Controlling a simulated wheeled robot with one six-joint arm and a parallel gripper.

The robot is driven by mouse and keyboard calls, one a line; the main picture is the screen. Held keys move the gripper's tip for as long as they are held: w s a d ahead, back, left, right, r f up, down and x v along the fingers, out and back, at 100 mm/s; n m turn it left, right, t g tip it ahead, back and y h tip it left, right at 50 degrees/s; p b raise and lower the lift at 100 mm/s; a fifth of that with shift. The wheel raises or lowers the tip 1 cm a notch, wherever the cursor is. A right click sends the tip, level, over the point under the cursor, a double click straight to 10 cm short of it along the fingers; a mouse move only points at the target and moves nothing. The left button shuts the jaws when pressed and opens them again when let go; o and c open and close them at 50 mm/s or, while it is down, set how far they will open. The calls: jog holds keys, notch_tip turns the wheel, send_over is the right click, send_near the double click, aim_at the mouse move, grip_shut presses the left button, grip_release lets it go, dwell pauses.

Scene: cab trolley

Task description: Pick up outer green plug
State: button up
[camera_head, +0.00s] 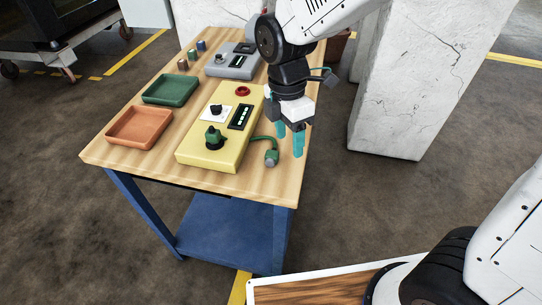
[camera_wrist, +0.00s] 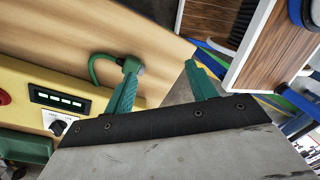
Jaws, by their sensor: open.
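The outer green plug (camera_head: 271,157) lies on the wooden tabletop just right of the yellow control box (camera_head: 226,153), joined to it by a short green cable. In the wrist view the plug (camera_wrist: 132,65) shows just beyond the left finger's tip, with its cable looping left; its lower part is partly hidden by the finger. Another green plug-like piece (camera_head: 213,139) sits upright on the yellow box. My gripper (camera_head: 290,146) is open and empty, fingers pointing down near the table's right edge, right of the plug. In the wrist view my gripper (camera_wrist: 162,68) has a clear gap between its teal fingers.
A green tray (camera_head: 170,101) and an orange tray (camera_head: 169,128) lie on the left of the table. A grey control box (camera_head: 233,75) and several small coloured pegs stand at the back. A white cracked pillar (camera_head: 395,125) rises right of the table.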

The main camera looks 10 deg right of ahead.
aim_at(272, 151)
jog(key=w+a+n, duration=0.1)
jog(key=n, duration=0.1)
jog(key=w+n, duration=0.1)
jog(key=n, duration=0.2)
jog(key=w+a+n+t, duration=0.1)
jog(key=w+n, duration=0.1)
jog(key=shift+a+f+y, duration=0.2)
jog(key=shift+a+y, duration=0.1)
jog(key=shift+w+n, duration=0.15)
jog(key=shift+n, duration=1.05)
jog(key=shift+f, duration=0.25)
notch_tip(272, 151, down, 7)
jog(key=shift+w+a+f, duration=0.15)
jog(key=shift+f, duration=0.05)
grip_shut()
jog(key=shift+r, duration=0.15)
